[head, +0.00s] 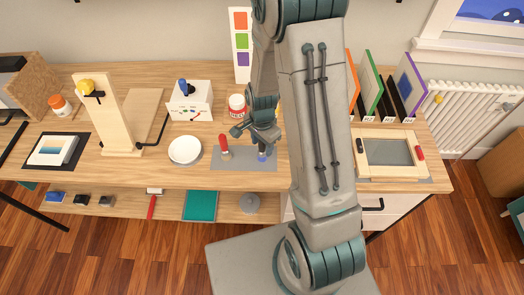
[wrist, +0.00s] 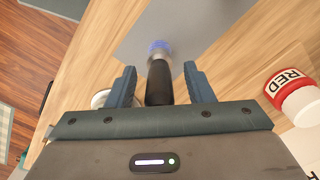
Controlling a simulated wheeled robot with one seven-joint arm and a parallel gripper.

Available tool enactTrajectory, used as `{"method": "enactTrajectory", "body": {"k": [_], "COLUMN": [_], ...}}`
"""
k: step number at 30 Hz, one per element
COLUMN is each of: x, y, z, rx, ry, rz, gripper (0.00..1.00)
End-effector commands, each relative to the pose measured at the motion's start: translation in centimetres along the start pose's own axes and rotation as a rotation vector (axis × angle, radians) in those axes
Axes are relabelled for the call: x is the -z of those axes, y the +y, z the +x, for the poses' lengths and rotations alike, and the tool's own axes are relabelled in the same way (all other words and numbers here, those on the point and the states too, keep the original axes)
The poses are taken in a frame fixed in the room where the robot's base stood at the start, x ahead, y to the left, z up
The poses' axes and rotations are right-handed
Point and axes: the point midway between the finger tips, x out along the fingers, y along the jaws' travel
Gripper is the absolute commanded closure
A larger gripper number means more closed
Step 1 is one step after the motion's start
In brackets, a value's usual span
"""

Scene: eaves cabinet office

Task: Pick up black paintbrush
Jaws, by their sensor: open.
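The black paintbrush (wrist: 159,84) shows in the wrist view as a dark handle with a blue-and-white end over the grey mat (wrist: 185,25). The handle lies between the two fingers of my gripper (wrist: 161,84), with a visible gap on each side. My gripper is open. In the head view, my gripper (head: 263,138) is low over the grey mat (head: 230,162), and the blue end (head: 262,156) shows just below it. My gripper hides most of the handle there.
A red-handled tool (head: 224,147) stands on the mat to the left. A red-labelled jar (head: 237,107) is close behind my gripper and also at the right of the wrist view (wrist: 290,90). A white bowl (head: 185,150) sits farther left. A wooden frame (head: 390,152) lies right.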

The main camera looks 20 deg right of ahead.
Motion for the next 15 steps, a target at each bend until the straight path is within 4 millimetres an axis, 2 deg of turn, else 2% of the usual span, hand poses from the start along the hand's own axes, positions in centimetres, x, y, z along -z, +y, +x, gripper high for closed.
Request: {"method": "enactTrajectory", "body": {"k": [6, 11, 12, 15], "x": [-0.01, -0.01, -0.01, 0.0], "y": [0.0, 0.0, 0.0, -0.01], "z": [0.05, 0.04, 0.04, 0.02], "rx": [0.0, 0.0, 0.0, 0.0], "ry": [0.0, 0.0, 0.0, 0.0], "rz": [0.0, 0.0, 0.0, 0.0], "gripper": [0.53, 0.97, 1.0, 1.0]}}
